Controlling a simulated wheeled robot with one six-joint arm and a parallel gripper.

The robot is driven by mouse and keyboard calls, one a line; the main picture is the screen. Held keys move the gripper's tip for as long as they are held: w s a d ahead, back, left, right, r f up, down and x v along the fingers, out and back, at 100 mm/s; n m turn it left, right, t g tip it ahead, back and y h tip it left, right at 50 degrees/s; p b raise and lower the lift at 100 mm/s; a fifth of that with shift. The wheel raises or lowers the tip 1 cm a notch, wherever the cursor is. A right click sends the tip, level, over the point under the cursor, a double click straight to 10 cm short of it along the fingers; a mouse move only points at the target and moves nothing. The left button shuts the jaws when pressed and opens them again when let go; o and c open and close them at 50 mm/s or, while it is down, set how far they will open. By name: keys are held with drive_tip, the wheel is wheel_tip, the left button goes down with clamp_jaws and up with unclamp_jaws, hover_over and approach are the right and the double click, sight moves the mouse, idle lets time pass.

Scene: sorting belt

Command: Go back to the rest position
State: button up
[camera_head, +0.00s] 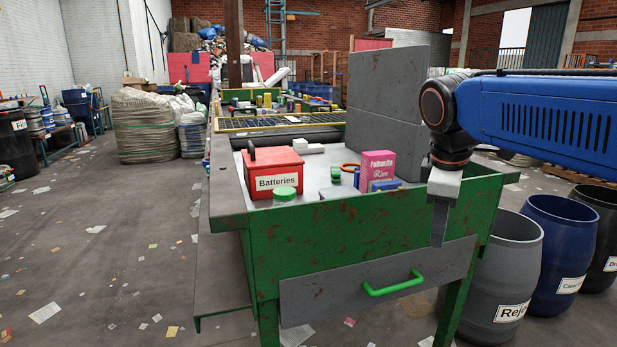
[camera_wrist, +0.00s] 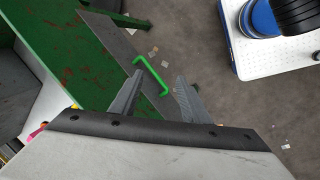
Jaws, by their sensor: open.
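My gripper (camera_head: 440,222) hangs pointing down at the right front of the green sorting table (camera_head: 375,232), just in front of its drawer. In the wrist view my gripper (camera_wrist: 156,98) shows two grey fingers spread apart with nothing between them. The drawer (camera_head: 340,292) has a green handle (camera_head: 393,284). In the wrist view the handle (camera_wrist: 150,75) lies beyond the fingertips, apart from them. Whether the drawer is fully shut is hard to tell.
A grey reject barrel (camera_head: 507,262) and a blue barrel (camera_head: 558,240) stand at right. The left floor is open, with scattered paper.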

drive_tip(key=s+d+f+m+t+y, duration=0.1)
drive_tip(key=s+d+f+m+t, duration=0.1)
drive_tip(key=s+f+m, duration=0.9)
drive_tip(key=s+f, duration=0.5)
drive_tip(key=f, duration=0.2)
drive_tip(key=shift+s+d+m+y, duration=0.25)
drive_tip(key=shift+d+m+y, duration=0.1)
drive_tip(key=shift+m+y, duration=0.05)
